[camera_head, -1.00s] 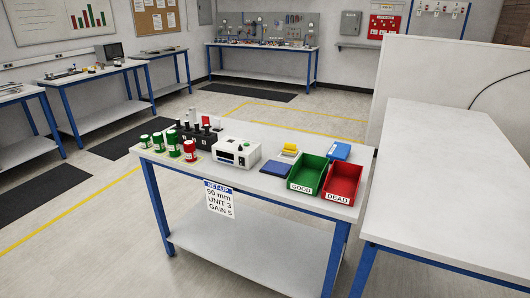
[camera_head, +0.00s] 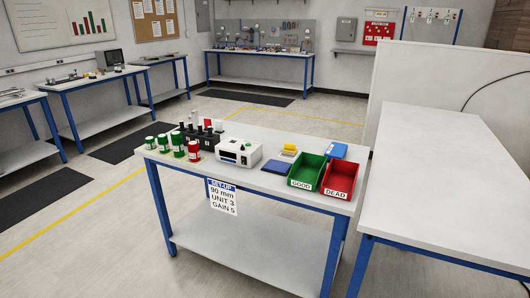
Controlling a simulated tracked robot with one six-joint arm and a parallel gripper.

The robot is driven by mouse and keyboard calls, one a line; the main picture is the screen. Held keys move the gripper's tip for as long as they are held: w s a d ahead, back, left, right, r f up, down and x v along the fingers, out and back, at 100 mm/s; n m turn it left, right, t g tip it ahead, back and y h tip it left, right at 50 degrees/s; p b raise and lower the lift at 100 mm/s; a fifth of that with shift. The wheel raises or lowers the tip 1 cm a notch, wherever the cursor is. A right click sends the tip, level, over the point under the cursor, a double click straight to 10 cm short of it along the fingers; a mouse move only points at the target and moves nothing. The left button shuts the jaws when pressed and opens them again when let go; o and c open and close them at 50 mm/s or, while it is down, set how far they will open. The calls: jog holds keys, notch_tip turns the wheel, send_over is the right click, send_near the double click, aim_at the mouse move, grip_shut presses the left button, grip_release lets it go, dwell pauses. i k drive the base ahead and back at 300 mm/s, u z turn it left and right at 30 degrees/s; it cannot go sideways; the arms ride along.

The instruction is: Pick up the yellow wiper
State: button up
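A small yellow item with a pale top (camera_head: 289,149), which looks like the yellow wiper, lies on the white workbench (camera_head: 260,184) in the middle of the view. It sits behind a blue flat pad (camera_head: 277,165) and to the left of the green bin marked GOOD (camera_head: 307,172). It is too small to make out its exact shape. My gripper does not show in this view.
A red bin marked DEAD (camera_head: 343,179), a blue block (camera_head: 337,150), a white instrument (camera_head: 240,154), green canisters (camera_head: 163,143) and a red canister (camera_head: 194,150) share the bench. A bare white table (camera_head: 440,190) stands close on the right. Floor is open at left.

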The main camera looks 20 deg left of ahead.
aim_at(289, 149)
jog(key=u, duration=0.85)
jog(key=k, duration=1.35)
jog(key=u, duration=0.3)
jog(key=i, duration=0.65)
jog(key=u, duration=0.55)
jog(key=i, duration=1.75)
jog(key=u, duration=0.1)
